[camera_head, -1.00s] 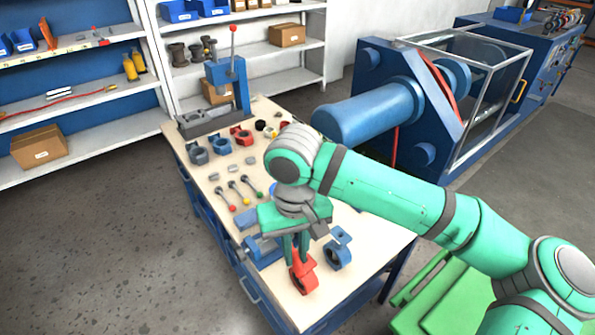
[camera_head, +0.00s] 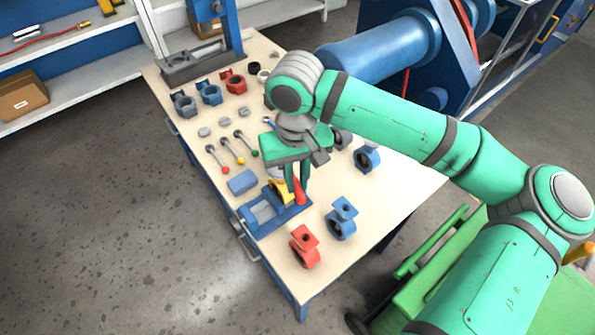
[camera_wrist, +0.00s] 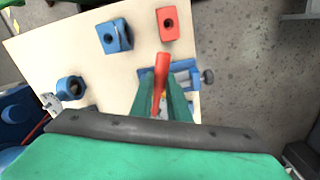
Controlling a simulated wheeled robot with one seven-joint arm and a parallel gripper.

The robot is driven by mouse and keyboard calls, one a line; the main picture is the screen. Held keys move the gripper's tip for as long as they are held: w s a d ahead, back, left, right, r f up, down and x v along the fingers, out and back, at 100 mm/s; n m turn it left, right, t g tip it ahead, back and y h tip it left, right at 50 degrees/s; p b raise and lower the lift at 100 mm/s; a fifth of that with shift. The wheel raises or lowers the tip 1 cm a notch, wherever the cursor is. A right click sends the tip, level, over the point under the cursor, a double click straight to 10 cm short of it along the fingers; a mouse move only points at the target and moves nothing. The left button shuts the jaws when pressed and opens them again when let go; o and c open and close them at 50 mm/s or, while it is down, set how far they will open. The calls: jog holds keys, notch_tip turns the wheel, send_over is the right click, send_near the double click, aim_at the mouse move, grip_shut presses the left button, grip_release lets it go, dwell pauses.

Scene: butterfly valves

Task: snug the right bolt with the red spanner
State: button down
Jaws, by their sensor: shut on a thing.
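My gripper (camera_head: 296,184) points down at the blue vise (camera_head: 262,215) near the table's front left edge. Its fingers are shut on the red spanner (camera_head: 300,195), which also shows in the wrist view (camera_wrist: 161,72) sticking out between the green fingers. The spanner slants beside the vise; I cannot tell whether its end touches anything. A yellow part (camera_head: 281,192) sits at the vise, partly behind the fingers. The right bolt cannot be made out; the gripper and spanner cover that area.
A red valve body (camera_head: 305,248) and a blue valve body (camera_head: 342,220) stand near the front. Another blue ring body (camera_head: 367,158) is farther right. Several knobbed levers (camera_head: 239,158) and a blue block (camera_head: 242,181) lie left of the vise.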

jog(key=shift+s+a+f, duration=0.1)
jog(key=shift+a+f, duration=0.2)
jog(key=shift+f, duration=0.6)
jog(key=shift+d+f, duration=0.15)
jog(key=shift+f, duration=0.7)
jog(key=shift+f, duration=0.1)
dwell(0.3)
jog(key=shift+d, duration=0.15)
jog(key=shift+a, duration=0.3)
jog(key=shift+s+f, duration=0.1)
